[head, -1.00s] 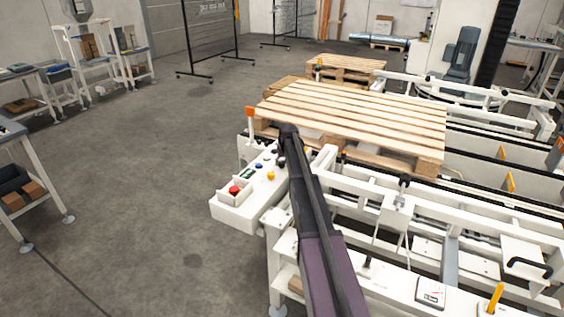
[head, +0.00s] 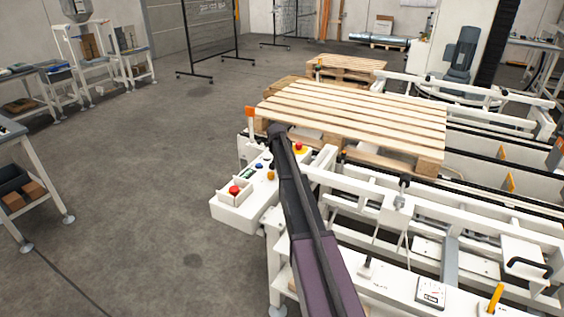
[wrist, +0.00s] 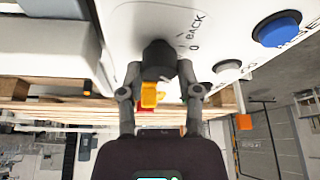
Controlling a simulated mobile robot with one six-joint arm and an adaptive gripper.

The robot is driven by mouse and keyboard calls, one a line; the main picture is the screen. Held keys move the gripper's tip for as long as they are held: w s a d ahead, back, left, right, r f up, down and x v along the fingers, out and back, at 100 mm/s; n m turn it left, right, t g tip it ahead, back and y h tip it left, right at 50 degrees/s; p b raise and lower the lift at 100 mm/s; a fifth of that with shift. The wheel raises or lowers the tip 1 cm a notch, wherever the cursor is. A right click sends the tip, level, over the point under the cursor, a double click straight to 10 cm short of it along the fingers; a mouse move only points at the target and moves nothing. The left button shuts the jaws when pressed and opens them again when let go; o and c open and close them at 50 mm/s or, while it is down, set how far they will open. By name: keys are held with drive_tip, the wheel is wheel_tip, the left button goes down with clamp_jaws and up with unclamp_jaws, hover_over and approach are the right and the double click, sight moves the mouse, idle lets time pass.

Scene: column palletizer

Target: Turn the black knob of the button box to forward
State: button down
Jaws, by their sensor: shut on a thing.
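The button box (head: 228,212) is a long white box at the front left of the conveyor in the head view. In the wrist view its white panel (wrist: 120,22) fills the top, with the black knob (wrist: 158,58) upright on it. The marks "BACK" and "0" show just right of the knob; no forward mark is readable. My gripper (wrist: 160,82) has one finger on each side of the knob and is shut on it. In the head view my arm hides the knob and the fingertips.
A blue button (wrist: 277,29) and a white button (wrist: 227,69) sit right of the knob in the wrist view. A red button (head: 235,190) is at the box's near end, another (head: 299,147) beyond my arm. A wooden pallet (head: 350,115) lies behind.

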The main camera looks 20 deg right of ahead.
idle(0.4)
drive_tip(key=shift+c, duration=1.5)
unclamp_jaws()
